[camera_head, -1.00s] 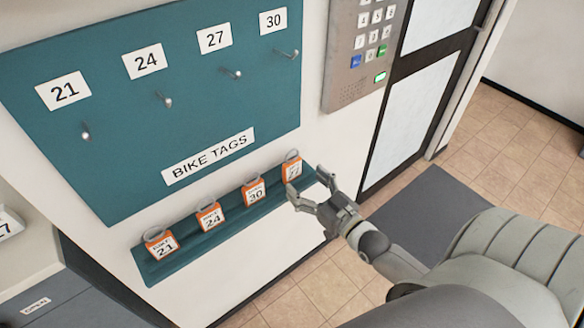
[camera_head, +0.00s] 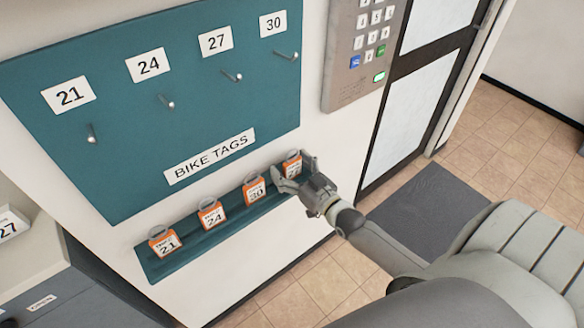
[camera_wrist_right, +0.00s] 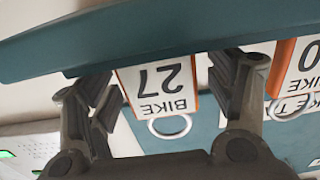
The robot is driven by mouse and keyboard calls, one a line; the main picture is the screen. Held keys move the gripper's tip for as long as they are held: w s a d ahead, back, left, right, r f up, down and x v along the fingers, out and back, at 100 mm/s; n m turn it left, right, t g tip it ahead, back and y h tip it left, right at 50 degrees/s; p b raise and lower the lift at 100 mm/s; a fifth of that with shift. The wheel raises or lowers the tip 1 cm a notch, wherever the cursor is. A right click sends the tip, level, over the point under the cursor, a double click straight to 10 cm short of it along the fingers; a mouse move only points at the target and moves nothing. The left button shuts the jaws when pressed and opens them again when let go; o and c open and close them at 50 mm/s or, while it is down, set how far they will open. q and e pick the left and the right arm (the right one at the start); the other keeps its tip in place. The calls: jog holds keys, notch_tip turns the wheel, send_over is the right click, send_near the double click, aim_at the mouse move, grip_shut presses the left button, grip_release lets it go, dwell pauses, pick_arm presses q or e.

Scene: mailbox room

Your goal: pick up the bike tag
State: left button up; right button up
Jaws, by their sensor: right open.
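The orange-edged bike tag marked 27 (camera_head: 292,164) stands at the right end of the teal ledge (camera_head: 224,240), partly hidden by my right gripper (camera_head: 292,173). In the right wrist view the tag 27 (camera_wrist_right: 160,87) appears upside down, with its metal ring at the bottom. It sits between the two spread fingers of my right gripper (camera_wrist_right: 160,95), which is open; gaps show on both sides. Tags 30 (camera_head: 255,190), 24 (camera_head: 212,215) and 21 (camera_head: 165,242) stand along the ledge to the left. My left gripper is not in view.
Above the ledge is a teal board (camera_head: 120,120) with empty hooks under labels 21, 24, 27 and 30. A keypad (camera_head: 362,50) is on the wall to the right, beside a dark-framed door (camera_head: 415,95). Tag 30 (camera_wrist_right: 300,70) is close beside one finger.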

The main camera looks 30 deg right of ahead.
aim_at(291, 160)
jog(key=c, duration=1.1)
jog(key=shift+r, duration=0.1)
jog(key=shift+r, duration=0.45)
notch_tip(291, 160, up, 2)
jog(key=shift+r, duration=0.25)
jog(key=s+d+r, duration=0.1)
jog(key=s+r, duration=0.2)
jog(key=s, duration=0.1)
jog(key=s+r, duration=0.3)
jog(key=s, duration=0.2)
jog(key=s+d+r+b, duration=0.1)
jog(key=s+r, duration=0.2)
jog(key=s, duration=0.1)
jog(key=shift+s+d+r, duration=0.25)
jog(key=shift+s+d, duration=0.1)
jog(key=shift+s, duration=0.05)
